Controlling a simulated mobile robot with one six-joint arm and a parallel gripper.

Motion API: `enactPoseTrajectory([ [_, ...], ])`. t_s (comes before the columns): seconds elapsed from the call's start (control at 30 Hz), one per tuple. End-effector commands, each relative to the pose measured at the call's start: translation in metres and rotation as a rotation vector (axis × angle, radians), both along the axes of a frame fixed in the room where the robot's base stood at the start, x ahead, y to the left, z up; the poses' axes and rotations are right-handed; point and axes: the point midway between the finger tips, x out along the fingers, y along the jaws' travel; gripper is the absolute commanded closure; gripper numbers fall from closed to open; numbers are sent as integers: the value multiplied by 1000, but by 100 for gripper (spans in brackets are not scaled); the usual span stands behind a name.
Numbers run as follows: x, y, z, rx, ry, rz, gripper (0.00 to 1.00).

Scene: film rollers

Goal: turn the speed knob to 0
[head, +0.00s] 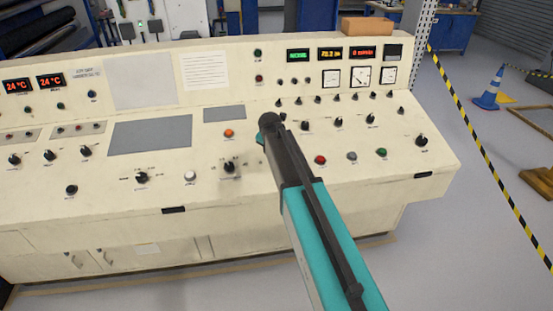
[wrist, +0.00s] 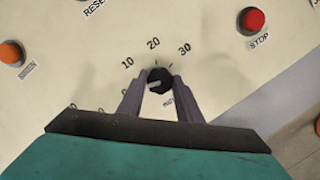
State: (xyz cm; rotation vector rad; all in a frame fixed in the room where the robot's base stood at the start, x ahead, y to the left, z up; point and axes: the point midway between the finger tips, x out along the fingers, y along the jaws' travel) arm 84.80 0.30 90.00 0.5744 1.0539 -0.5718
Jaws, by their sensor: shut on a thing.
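The speed knob (wrist: 160,80) is small, round and black, with a pale mark on its left side. It sits on the cream panel, with 10, 20 and 30 printed around its upper side. The pale mark faces left, below the 10; its exact reading is hard to tell. My gripper (wrist: 159,84) is shut on the knob, with one dark finger on each side. The lower part of the scale is partly hidden by my gripper. In the head view my arm covers the knob and the fingertips.
A red STOP button (wrist: 252,20) is to the upper right, and an orange button (wrist: 11,53) to the left. The cream console (head: 75,215) carries several other knobs and buttons, including a black knob (head: 229,167) left of my arm. Grey floor shows at the right.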

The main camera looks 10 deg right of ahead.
Motion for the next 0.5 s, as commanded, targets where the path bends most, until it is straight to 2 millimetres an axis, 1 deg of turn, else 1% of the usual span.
enactPoseTrajectory([
  [0.03,0,3,0,1,-1,20,90],
  [0.2,0,3,0,-9,-2,64,90],
  [0.5,0,3,0,-12,-2,78,90],
])
